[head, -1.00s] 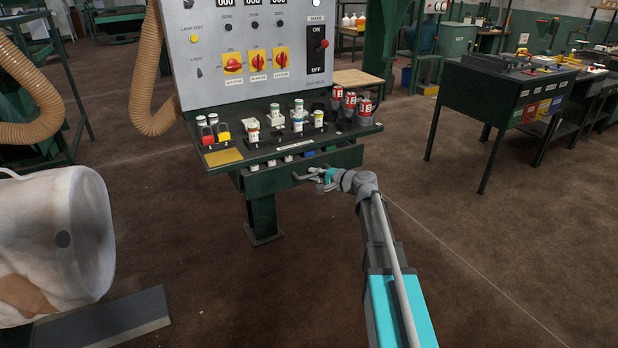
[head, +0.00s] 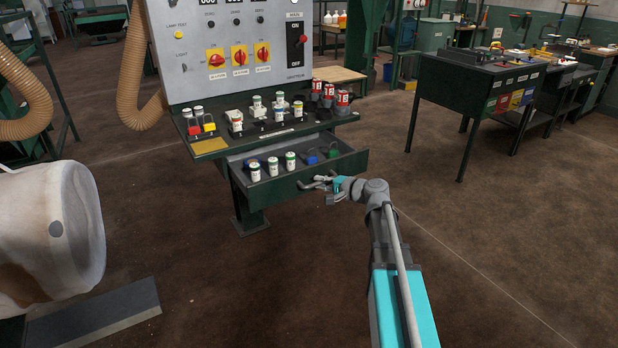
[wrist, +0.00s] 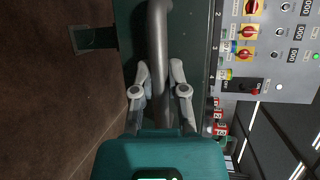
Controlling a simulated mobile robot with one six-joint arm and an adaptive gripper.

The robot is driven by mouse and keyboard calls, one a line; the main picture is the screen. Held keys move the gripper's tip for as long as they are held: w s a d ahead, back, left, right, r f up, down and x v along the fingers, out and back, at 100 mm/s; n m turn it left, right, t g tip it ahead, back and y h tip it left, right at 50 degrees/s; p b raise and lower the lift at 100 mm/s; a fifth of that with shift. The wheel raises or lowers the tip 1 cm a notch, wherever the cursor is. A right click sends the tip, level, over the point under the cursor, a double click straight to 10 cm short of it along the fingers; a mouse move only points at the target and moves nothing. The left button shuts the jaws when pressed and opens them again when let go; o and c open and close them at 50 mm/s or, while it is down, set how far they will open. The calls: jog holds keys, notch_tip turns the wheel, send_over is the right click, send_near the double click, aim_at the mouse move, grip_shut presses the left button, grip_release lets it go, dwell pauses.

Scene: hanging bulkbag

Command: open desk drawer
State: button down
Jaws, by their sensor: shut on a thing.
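The dark green desk drawer (head: 262,188) is pulled out below the desk top in the head view. Inside it lie several white containers (head: 272,167) and blue and green padlock-like items (head: 322,155). A grey bar handle (wrist: 158,50) runs along the drawer front (wrist: 133,70) in the wrist view. My gripper (head: 318,185) is at the drawer front in the head view. In the wrist view its two fingers (wrist: 160,78) are on either side of the handle and shut on it. The wrist and fingers hide part of the handle.
The desk top (head: 208,146) carries padlocks, white containers and red-labelled items (head: 328,92) under a control panel (head: 220,45). A white bulk bag (head: 45,230) is at the left. A green table (head: 455,100) stands at the right. Open brown floor lies in front.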

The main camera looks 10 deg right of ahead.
jog(key=shift+s+d, duration=0.25)
jog(key=shift+s, duration=0.25)
jog(key=shift+s+d, duration=0.25)
jog(key=shift+s, duration=0.25)
jog(key=c, duration=0.6)
grip_release()
jog(key=shift+c, duration=0.2)
jog(key=shift+s+a, duration=0.1)
